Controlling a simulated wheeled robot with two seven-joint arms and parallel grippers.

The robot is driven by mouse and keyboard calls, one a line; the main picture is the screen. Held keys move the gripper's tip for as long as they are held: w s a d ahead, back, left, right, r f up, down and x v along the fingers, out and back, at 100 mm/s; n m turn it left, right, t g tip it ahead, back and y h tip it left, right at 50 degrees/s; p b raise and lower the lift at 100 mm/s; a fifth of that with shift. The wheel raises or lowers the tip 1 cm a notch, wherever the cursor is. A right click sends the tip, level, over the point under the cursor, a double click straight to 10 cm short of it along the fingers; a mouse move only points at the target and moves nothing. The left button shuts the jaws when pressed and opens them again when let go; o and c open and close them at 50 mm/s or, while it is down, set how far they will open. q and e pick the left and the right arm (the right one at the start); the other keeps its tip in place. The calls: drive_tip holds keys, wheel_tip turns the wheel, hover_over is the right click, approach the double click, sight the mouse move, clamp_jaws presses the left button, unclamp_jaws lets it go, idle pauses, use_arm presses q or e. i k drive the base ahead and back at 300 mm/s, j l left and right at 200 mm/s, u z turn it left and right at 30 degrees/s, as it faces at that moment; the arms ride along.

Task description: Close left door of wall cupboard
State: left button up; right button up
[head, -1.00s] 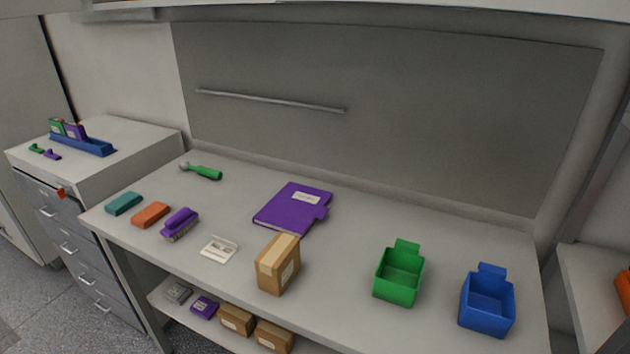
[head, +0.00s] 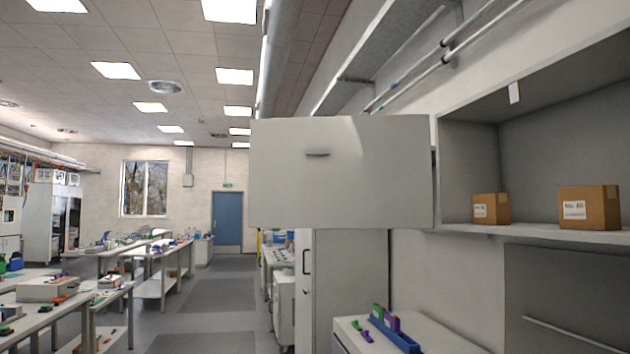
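The left door (head: 375,185) of the wall cupboard is a pale grey panel that stands swung open, out to the left of the cupboard. A small grey handle (head: 317,153) sits on its face towards me. The wall cupboard (head: 468,160) is open at the right, and its inside and bottom edge show. Two cardboard boxes stand in it, one (head: 491,209) nearer the door and one (head: 588,208) further right. Neither gripper shows in the head view.
A grey back panel (head: 560,285) with a rail is below the cupboard. A low cabinet (head: 430,335) bearing a blue holder (head: 393,332) stands below the door. A tall grey cabinet (head: 345,275) is behind it. An aisle (head: 205,300) runs between benches at the left.

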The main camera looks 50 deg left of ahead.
sight(377, 172)
drive_tip(key=u, duration=1.75)
drive_tip(key=i+j+u, duration=0.1)
drive_tip(key=i+u, duration=0.35)
drive_tip(key=i, duration=0.95)
drive_tip(key=i+j, duration=0.1)
drive_tip(key=i, duration=3.2)
drive_tip(key=z, duration=0.4)
drive_tip(key=i+z, duration=0.15)
drive_tip(key=z, duration=0.3)
drive_tip(key=j+z, duration=0.1)
drive_tip(key=z, duration=0.3)
drive_tip(key=i+z, duration=0.1)
drive_tip(key=z, duration=2.8)
drive_tip(key=j+z, duration=0.15)
drive_tip(key=j, duration=0.35)
drive_tip(key=k+j+z, duration=0.15)
drive_tip(key=j, duration=0.35)
drive_tip(key=k+j+z, duration=0.15)
drive_tip(key=j, duration=0.35)
